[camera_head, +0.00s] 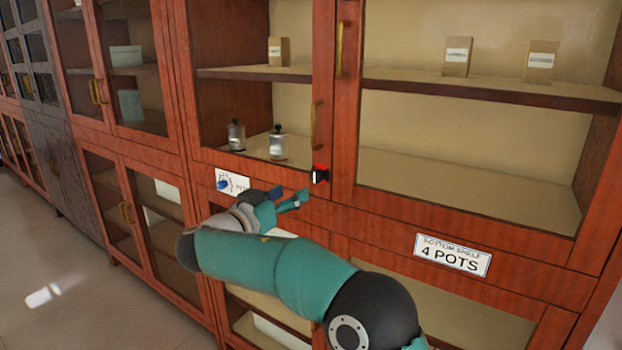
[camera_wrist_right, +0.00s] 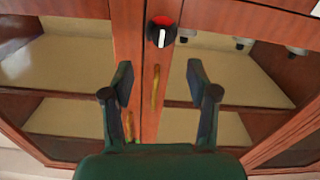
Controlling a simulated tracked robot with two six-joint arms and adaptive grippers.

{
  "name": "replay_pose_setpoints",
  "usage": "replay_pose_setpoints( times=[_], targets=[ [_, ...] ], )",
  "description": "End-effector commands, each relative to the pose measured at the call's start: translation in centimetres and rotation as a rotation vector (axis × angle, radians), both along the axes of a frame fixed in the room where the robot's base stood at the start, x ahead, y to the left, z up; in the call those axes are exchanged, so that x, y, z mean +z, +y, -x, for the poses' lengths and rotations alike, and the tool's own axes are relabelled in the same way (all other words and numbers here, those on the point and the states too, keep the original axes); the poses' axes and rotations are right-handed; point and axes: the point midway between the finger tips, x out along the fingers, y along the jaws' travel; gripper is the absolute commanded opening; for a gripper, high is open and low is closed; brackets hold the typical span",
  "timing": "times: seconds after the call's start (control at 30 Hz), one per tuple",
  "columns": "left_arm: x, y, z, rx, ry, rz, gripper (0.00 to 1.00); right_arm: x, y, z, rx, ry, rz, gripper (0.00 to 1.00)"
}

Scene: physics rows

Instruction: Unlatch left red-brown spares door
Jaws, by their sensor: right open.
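The left red-brown spares door (camera_head: 322,80) stands shut, with a glass pane and a brass handle (camera_head: 313,125). A small turn latch (camera_head: 318,175), red and black with a white bar, sits below that handle near the seam between the doors. The bar looks roughly upright. In the right wrist view, which looks upside down, the latch (camera_wrist_right: 161,32) shows beyond the fingertips, midway between them. My right gripper (camera_head: 291,198) is open and empty, just left of and below the latch, apart from it. The door handle (camera_wrist_right: 155,85) shows between the fingers. My left gripper is out of view.
The right door has its own brass handle (camera_head: 339,50). A "4 POTS" label (camera_head: 452,255) is on the right rail.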

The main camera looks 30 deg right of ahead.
Motion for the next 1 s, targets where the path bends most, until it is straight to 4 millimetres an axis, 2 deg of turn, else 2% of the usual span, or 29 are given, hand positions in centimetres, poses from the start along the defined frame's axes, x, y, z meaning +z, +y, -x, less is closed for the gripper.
replay_pose_setpoints(
  times=[0.03, 0.2, 0.43, 0.6, 0.93, 1.0],
  targets=[
    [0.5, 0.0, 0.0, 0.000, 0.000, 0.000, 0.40, 0.1, -1.2, -0.4, -0.004, 0.002, 0.000, 0.59],
    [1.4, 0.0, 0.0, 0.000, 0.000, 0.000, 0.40, 0.2, -4.6, -1.8, -0.003, 0.002, 0.000, 0.59],
    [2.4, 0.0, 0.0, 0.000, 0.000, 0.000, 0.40, 0.1, -8.1, -3.3, -0.001, 0.003, -0.001, 0.59],
    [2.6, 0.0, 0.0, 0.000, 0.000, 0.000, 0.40, -0.1, -9.3, -3.9, 0.001, 0.004, 0.000, 0.59],
    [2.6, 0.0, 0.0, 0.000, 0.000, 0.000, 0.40, -0.1, -9.5, -4.0, 0.002, 0.003, 0.000, 0.59],
    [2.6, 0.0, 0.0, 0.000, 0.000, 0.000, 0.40, -0.1, -9.5, -4.0, 0.002, 0.003, 0.000, 0.49]
  ],
)
